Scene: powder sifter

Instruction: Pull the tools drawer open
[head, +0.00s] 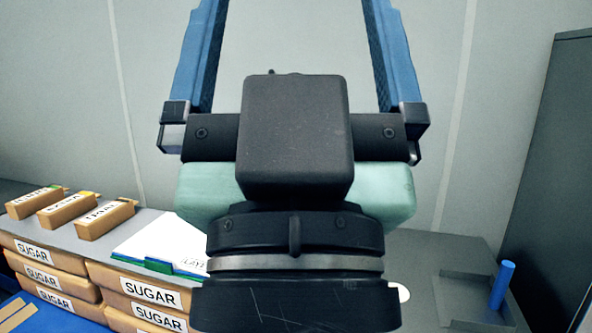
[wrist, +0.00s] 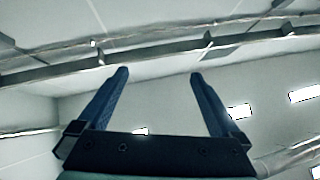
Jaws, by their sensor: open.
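My gripper (head: 295,30) is raised in front of the head camera with its two blue fingers wide apart and nothing between them. In the wrist view my gripper (wrist: 160,75) also shows open and empty, pointing at the ceiling and upper walls. No tools drawer can be made out in either view. My gripper and wrist hide the middle of the head view, including part of the counter.
A grey counter (head: 425,265) runs along the back wall. Several brown packs (head: 65,210) lie on it at left, near a white sheet (head: 150,240). Sugar bags (head: 150,292) are stacked in front. A blue cylinder (head: 502,285) stands in a grey tray (head: 462,290) at right. A dark cabinet (head: 550,160) stands far right.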

